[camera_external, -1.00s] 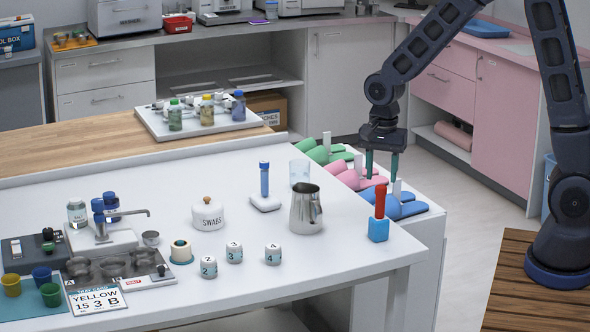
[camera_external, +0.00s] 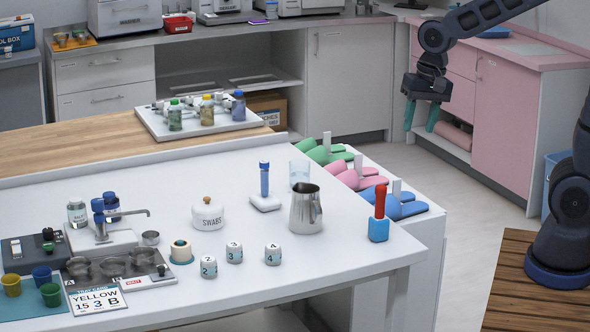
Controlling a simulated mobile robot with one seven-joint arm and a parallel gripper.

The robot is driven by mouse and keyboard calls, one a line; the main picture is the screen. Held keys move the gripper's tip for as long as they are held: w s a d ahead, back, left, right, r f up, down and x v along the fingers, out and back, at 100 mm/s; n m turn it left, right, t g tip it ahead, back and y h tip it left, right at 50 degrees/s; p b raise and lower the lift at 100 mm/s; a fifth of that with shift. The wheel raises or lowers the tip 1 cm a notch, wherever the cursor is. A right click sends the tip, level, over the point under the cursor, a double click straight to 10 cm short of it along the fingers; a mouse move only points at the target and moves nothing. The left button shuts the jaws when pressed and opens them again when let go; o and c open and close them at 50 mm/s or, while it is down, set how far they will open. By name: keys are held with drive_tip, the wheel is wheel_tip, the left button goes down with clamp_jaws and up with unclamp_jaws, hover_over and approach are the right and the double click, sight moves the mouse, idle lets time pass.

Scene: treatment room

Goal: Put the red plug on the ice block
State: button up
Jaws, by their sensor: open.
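The red plug (camera_external: 380,200) stands upright on a small blue block (camera_external: 378,231), which looks like the ice block. Both are at the right end of the white table, right of the steel jug. The plug's lower end meets the block's top; whether it sits in a hole cannot be seen. My gripper (camera_external: 420,118) is open and empty. It is high up, beyond the table's right end and well apart from the plug, with its teal fingers pointing down.
A steel jug (camera_external: 306,210) and a clear glass (camera_external: 299,173) stand left of the plug. Blue slippers (camera_external: 400,208) lie on a low white bench behind it, with pink and green pairs farther back. The white table's (camera_external: 330,258) front right part is clear.

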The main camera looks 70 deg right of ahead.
drive_tip(key=s+a+r+n+t, duration=0.1)
drive_tip(key=s+r+n, duration=0.2)
drive_tip(key=s+n, duration=0.2)
drive_tip(key=s+a+r+n+t, duration=0.1)
drive_tip(key=s+n, duration=0.4)
drive_tip(key=s, duration=0.6)
drive_tip(key=shift+a+r+t, duration=0.3)
drive_tip(key=shift+a+r, duration=0.45)
drive_tip(key=shift+r, duration=0.55)
